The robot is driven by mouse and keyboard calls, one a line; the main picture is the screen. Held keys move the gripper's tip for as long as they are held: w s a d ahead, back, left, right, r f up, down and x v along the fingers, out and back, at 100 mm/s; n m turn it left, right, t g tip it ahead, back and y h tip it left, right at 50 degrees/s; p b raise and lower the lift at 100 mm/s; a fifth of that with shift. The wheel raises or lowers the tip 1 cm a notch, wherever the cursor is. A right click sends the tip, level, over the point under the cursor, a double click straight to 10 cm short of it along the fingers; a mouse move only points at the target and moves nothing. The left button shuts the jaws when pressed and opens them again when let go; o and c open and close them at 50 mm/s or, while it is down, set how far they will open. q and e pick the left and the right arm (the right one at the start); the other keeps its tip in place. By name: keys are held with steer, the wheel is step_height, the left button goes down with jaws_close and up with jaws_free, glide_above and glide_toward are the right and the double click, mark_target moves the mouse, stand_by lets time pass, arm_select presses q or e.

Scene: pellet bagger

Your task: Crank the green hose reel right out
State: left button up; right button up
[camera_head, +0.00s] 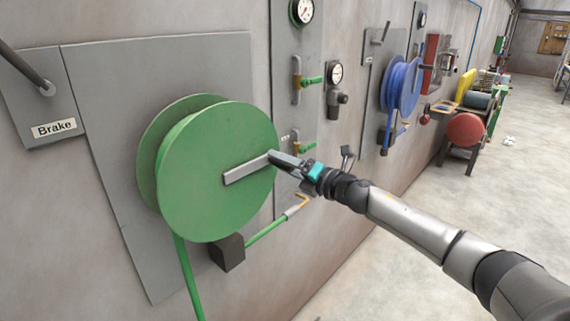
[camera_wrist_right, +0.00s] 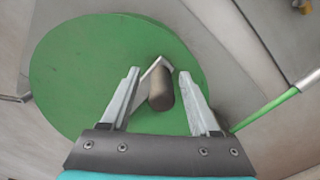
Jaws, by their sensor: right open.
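The green hose reel (camera_head: 205,165) stands on a grey wall plate, its round face towards me. A flat metal crank arm (camera_head: 243,170) runs from its middle to the right edge of the face. My right gripper (camera_head: 272,156) is at the outer end of the crank. In the right wrist view the brown crank handle (camera_wrist_right: 160,90) stands between the two spread fingers of the gripper (camera_wrist_right: 158,88), with gaps beside it. The green reel face (camera_wrist_right: 75,80) fills the background there. In the head view my gripper hides the handle. My left gripper is not in view.
A brake lever (camera_head: 30,70) with a "Brake" label (camera_head: 54,128) is at the far left. A green hose (camera_head: 187,275) hangs below the reel, beside a dark block (camera_head: 228,252). Gauges, valves and a blue reel (camera_head: 402,85) are farther right along the wall.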

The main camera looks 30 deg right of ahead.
steer(key=shift+s, duration=0.1)
steer(key=shift+s+d+f, duration=0.2)
steer(key=shift+s, duration=0.3)
steer(key=b+v, duration=0.2)
steer(key=v, duration=1.2)
steer(key=shift+r, duration=0.25)
